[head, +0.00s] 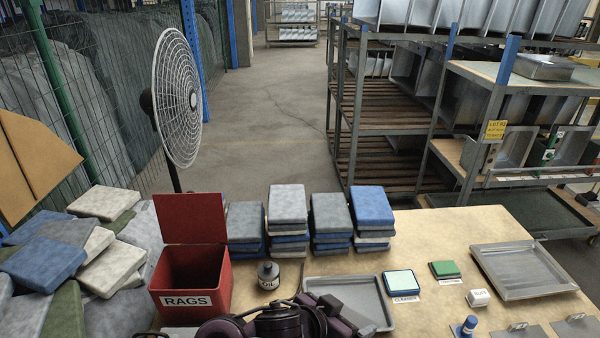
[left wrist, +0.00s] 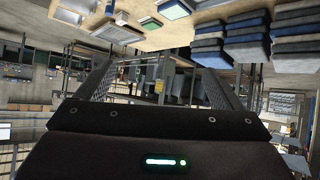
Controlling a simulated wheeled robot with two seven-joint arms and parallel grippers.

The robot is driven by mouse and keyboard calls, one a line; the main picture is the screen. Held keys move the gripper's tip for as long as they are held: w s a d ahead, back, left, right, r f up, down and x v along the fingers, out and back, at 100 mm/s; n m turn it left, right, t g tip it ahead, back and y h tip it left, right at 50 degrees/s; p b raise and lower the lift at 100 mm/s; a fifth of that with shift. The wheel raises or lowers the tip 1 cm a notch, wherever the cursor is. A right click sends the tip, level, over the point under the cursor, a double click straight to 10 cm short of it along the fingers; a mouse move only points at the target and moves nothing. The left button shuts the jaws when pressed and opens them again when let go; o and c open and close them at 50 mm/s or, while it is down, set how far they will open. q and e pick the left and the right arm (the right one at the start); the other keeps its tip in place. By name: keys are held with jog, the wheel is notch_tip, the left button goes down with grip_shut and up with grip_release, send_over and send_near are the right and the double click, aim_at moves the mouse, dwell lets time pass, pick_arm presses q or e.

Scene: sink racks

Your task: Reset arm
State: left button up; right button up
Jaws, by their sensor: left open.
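My left gripper (head: 325,312) shows dark at the bottom middle of the head view, in front of the metal tray and to the right of the red bin, with part of my arm cut off by the lower edge. In the left wrist view the two fingers of my left gripper (left wrist: 158,76) stand apart with nothing between them. That view is upside down, with the table at the top. My right gripper is in neither view.
A red RAGS bin (head: 190,280) with a raised lid, an oil can (head: 268,276), stacked cloths (head: 288,205) and a metal tray (head: 362,292) are close by. Another tray (head: 525,268) lies at right. A fan (head: 176,98) and shelving (head: 400,120) stand behind the table.

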pick_arm(q)
jog(key=s+a+f+n+g+y, duration=0.1)
jog(key=s+a+f+n+y, duration=0.2)
jog(key=a, duration=0.6)
jog(key=s+a+f+n+g+y, duration=0.1)
jog(key=s+a+y, duration=0.1)
jog(key=s+a, duration=0.5)
jog(key=s+a+f+n+g+y, duration=0.1)
jog(key=s+a+f+n+y, duration=0.15)
jog(key=a, duration=0.85)
jog(key=s+f+g+b, duration=0.2)
jog(key=s+f, duration=0.1)
jog(key=f, duration=3)
jog(key=s+a+f, duration=0.2)
jog(key=s+f, duration=0.7)
jog(key=s+a+f+g, duration=0.1)
jog(key=s+a+f, duration=0.1)
jog(key=s+f, duration=0.6)
jog(key=shift+s+a+f+b, duration=0.15)
jog(key=shift+s+f+b, duration=0.2)
jog(key=shift+s, duration=0.75)
jog(key=shift+c, duration=0.5)
